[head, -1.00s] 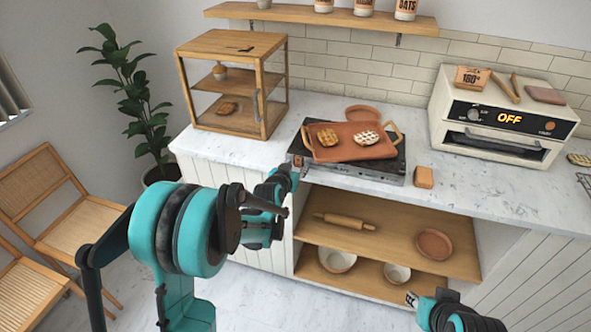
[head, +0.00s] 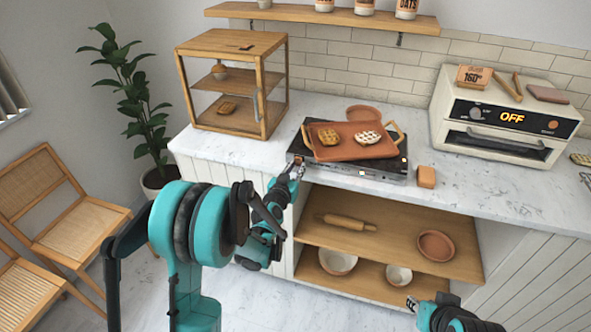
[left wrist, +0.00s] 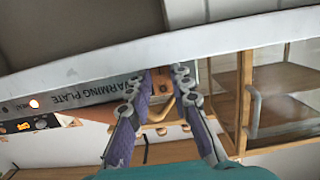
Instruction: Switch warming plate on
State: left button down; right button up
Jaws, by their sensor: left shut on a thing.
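The warming plate (head: 388,172) is a flat appliance with a dark top and steel front, on the marble counter. Its labelled front panel (left wrist: 85,92) shows upside down in the left wrist view, with a glowing indicator light (left wrist: 35,103). An orange-brown knob (left wrist: 160,78) sits at one end of that panel. My left gripper (head: 297,166) is at the plate's left front corner. Its fingers (left wrist: 166,80) are shut on the knob, partly hiding it. My right gripper (head: 412,302) is low at the bottom edge, away from the plate; its jaw opening is unclear.
A terracotta tray (head: 346,153) with two waffle-like pastries rests on the plate. A small orange block (head: 426,176) lies to its right. A wooden display case (head: 232,45) stands left, and an oven reading OFF (head: 500,142) stands right. Open shelves (head: 390,226) lie below the counter.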

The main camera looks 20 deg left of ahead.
dwell(0.3)
pick_arm(q)
jog(key=c, duration=1.4)
grip_release()
jog(key=shift+o, duration=0.2)
jog(key=s+r, duration=0.1)
jog(key=s, duration=1.1)
jog(key=shift+a+r, duration=0.15)
jog(key=shift+r, duration=0.1)
